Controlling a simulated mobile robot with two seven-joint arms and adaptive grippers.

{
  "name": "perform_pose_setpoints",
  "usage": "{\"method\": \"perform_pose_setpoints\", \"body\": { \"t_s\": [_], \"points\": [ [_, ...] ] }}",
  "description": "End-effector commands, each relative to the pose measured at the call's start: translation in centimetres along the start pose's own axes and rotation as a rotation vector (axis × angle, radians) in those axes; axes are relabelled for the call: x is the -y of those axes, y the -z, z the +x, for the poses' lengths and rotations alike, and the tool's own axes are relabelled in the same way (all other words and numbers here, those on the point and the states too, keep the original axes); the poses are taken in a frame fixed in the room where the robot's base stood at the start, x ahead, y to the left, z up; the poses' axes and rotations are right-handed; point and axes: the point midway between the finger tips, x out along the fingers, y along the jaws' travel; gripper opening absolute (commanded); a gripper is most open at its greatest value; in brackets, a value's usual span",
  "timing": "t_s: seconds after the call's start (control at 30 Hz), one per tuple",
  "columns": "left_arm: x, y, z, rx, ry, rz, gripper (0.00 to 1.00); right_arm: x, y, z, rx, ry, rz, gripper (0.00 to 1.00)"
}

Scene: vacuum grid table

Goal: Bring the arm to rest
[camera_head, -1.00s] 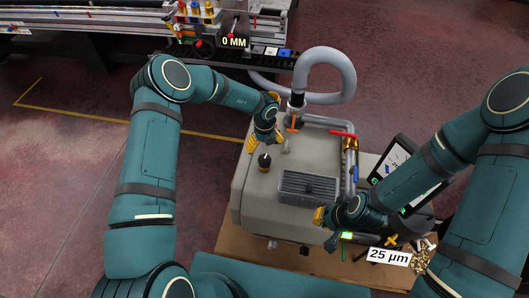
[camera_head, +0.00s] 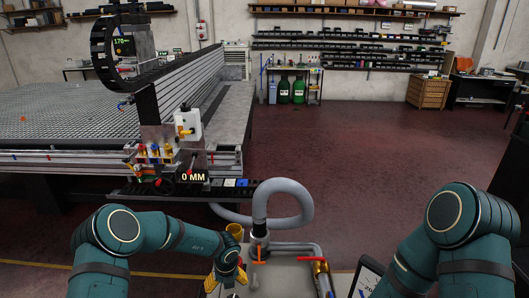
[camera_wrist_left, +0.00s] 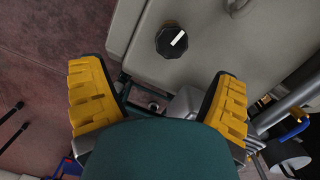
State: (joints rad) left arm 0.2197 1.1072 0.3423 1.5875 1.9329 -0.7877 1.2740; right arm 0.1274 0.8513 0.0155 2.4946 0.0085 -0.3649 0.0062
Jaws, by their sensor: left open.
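My left arm (camera_head: 150,232) comes in from the lower left in the head view. Its gripper (camera_head: 226,262) with yellow fingers hangs over the left part of the grey pump unit (camera_head: 285,272), beside the grey hose (camera_head: 284,188). In the left wrist view the gripper (camera_wrist_left: 160,78) is open, its yellow fingers wide apart with nothing held between them. A black knob with a white mark (camera_wrist_left: 172,40) lies beyond the fingertips on the pump unit's surface. My right arm (camera_head: 455,235) shows at the lower right. Its gripper is below the picture.
A large grid table (camera_head: 60,112) with a gantry (camera_head: 185,85) stands at the left. A 0 MM display (camera_head: 194,177) sits at its near end. A tilted screen (camera_head: 368,280) is between the pump unit and my right arm. The red floor (camera_head: 370,150) beyond is clear.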

Motion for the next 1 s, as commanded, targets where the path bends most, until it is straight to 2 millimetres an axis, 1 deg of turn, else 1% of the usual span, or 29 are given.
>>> {"method": "perform_pose_setpoints", "body": {
  "t_s": [0.03, 0.13, 0.27, 0.3, 0.37, 0.4, 0.47, 0.5, 0.57, 0.6, 0.67, 0.7, 0.77, 0.8, 0.9, 0.93, 0.97, 1.0],
  "points": [
    [-0.6, 0.3, 0.2, 0.041, -0.019, 0.139, 0.88, 0.0, 0.0, 0.0, 0.0, 0.0, 0.0, 0.0],
    [-1.6, 0.9, 0.4, 0.128, -0.059, 0.473, 0.88, 0.0, 0.0, 0.0, 0.0, 0.0, 0.0, 0.0],
    [-2.4, 2.2, 0.4, 0.222, -0.102, 0.925, 0.88, 0.0, 0.0, 0.0, 0.0, 0.0, 0.0, 0.0],
    [-2.5, 2.8, 0.4, 0.247, -0.114, 1.063, 0.88, 0.0, 0.0, 0.0, 0.0, 0.0, 0.0, 0.0],
    [-2.6, 3.9, 0.3, 0.281, -0.126, 1.274, 0.88, 0.0, 0.0, 0.0, 0.0, 0.0, 0.0, 0.0],
    [-2.6, 4.7, 0.2, 0.303, -0.132, 1.415, 0.88, 0.0, 0.0, 0.0, 0.0, 0.0, 0.0, 0.0],
    [-2.7, 6.1, 0.1, 0.334, -0.138, 1.625, 0.88, 0.0, 0.0, 0.0, 0.0, 0.0, 0.0, 0.0],
    [-2.8, 7.2, 0.0, 0.352, -0.139, 1.764, 0.88, 0.0, 0.0, 0.0, 0.0, 0.0, 0.0, 0.0],
    [-2.8, 9.0, -0.3, 0.384, -0.137, 1.973, 0.88, 0.0, 0.0, 0.0, 0.0, 0.0, 0.0, 0.0],
    [-2.8, 10.4, -0.4, 0.405, -0.13, 2.113, 0.88, 0.0, 0.0, 0.0, 0.0, 0.0, 0.0, 0.0],
    [-3.0, 12.5, -0.7, 0.44, -0.118, 2.32, 0.88, 0.0, 0.0, 0.0, 0.0, 0.0, 0.0, 0.0],
    [-3.1, 14.0, -1.0, 0.464, -0.106, 2.453, 0.88, 0.0, 0.0, 0.0, 0.0, 0.0, 0.0, 0.0],
    [-3.4, 16.3, -1.4, 0.505, -0.085, 2.64, 0.88, 0.0, 0.0, 0.0, 0.0, 0.0, 0.0, 0.0],
    [-3.6, 17.7, -1.6, 0.532, -0.069, 2.752, 0.88, 0.0, 0.0, 0.0, 0.0, 0.0, 0.0, 0.0],
    [-4.2, 20.8, -2.3, 0.6, -0.029, 2.983, 0.88, 0.0, 0.0, 0.0, 0.0, 0.0, 0.0, 0.0],
    [-4.3, 21.5, -2.5, 0.619, -0.019, 3.035, 0.88, 0.0, 0.0, 0.0, 0.0, 0.0, 0.0, 0.0],
    [-4.4, 22.1, -2.6, -0.634, 0.009, -3.072, 0.88, 0.0, 0.0, 0.0, 0.0, 0.0, 0.0, 0.0],
    [-4.6, 22.8, -2.8, -0.632, 0.0, -3.018, 0.88, 0.0, 0.0, 0.0, 0.0, 0.0, 0.0, 0.0]
  ]
}}
